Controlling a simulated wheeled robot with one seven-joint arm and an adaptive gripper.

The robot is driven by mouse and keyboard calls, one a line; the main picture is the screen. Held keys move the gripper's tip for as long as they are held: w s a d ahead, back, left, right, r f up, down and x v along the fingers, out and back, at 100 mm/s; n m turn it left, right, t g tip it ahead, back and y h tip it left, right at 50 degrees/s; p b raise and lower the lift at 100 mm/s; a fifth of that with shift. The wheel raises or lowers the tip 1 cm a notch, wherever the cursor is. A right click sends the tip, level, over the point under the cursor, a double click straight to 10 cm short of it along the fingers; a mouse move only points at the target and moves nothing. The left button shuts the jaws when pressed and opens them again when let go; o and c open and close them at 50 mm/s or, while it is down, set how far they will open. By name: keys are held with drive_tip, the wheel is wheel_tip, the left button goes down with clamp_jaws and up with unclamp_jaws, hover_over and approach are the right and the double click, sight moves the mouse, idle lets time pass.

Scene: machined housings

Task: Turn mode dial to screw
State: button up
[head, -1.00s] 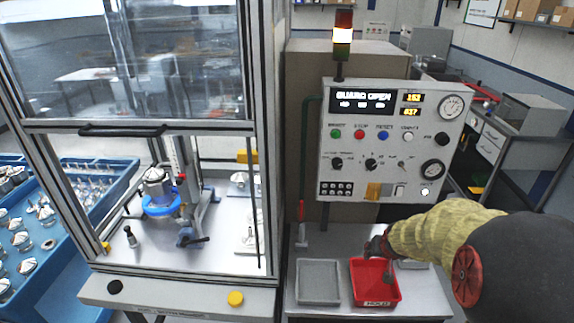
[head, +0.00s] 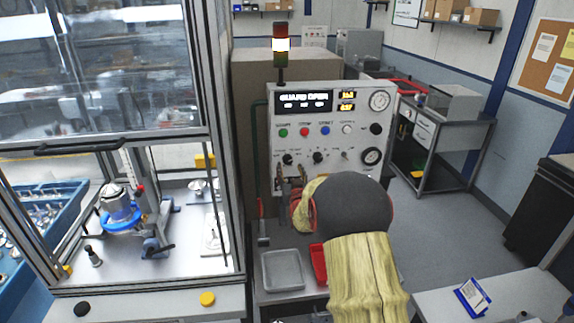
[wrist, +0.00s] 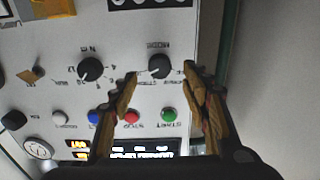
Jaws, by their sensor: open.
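Two black dials sit side by side on the grey control panel (head: 262,140). I see no contact with either dial.
Green (head: 283,132), red (head: 304,131) and blue (head: 326,130) buttons sit above the dials. The display (head: 303,98) reads GUARD OPEN. A grey tray (head: 283,270) and a partly hidden red tray (head: 319,262) stand below the panel. The glazed machine (head: 110,150) stands at left.

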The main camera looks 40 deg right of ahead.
sight(288, 162)
drive_tip(key=shift+x, duration=2.45)
drive_tip(key=shift+f, duration=0.1)
drive_tip(key=shift+c, duration=1.3)
drive_tip(key=c, duration=0.9)
